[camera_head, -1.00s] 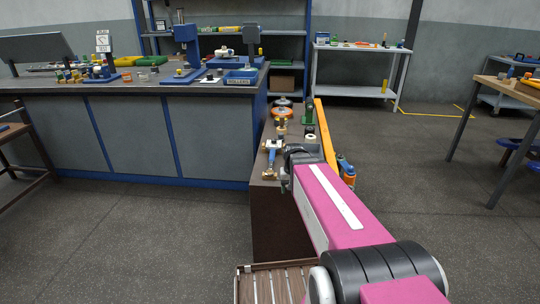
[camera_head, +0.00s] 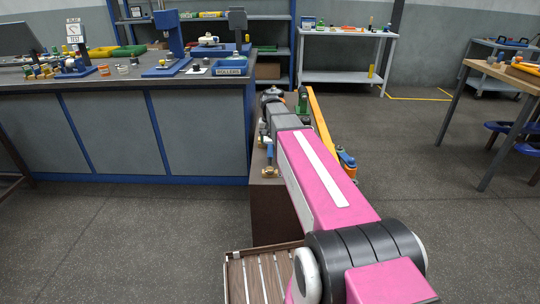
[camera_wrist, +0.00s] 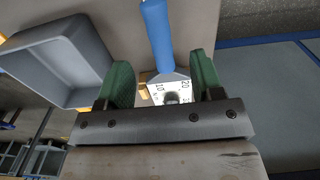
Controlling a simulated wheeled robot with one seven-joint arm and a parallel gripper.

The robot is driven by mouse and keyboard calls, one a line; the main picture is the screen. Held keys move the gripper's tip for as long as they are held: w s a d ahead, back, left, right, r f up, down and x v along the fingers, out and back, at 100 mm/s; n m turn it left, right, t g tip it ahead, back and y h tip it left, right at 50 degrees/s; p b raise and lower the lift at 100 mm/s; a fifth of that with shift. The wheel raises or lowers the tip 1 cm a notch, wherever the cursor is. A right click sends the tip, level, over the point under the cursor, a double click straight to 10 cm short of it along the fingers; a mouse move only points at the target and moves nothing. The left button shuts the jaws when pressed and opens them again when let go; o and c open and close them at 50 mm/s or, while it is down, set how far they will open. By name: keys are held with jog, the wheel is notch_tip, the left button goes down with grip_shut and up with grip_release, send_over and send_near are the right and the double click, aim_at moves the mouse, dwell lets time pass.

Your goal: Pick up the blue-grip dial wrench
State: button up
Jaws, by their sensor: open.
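The blue-grip dial wrench (camera_wrist: 158,38) shows in the wrist view, with its blue handle at the top centre and a white dial plate marked 10, 20 and 30 below it. My gripper (camera_wrist: 163,82) has two green fingertips spread apart, one on each side of the dial plate and the lower end of the handle. I see no contact between the fingers and the wrench. The gripper body hides the wrench's lower end.
A grey open bin (camera_wrist: 58,62) lies left of the fingers in the wrist view. In the head view, a blue and brass fitting (camera_head: 269,170) sits on the narrow bench's near end. A yellow bar (camera_head: 320,120) runs along my arm's right side. A large workbench (camera_head: 115,135) stands left.

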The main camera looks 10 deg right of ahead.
aim_at(270, 151)
jog(key=shift+f, duration=3.4)
grip_shut()
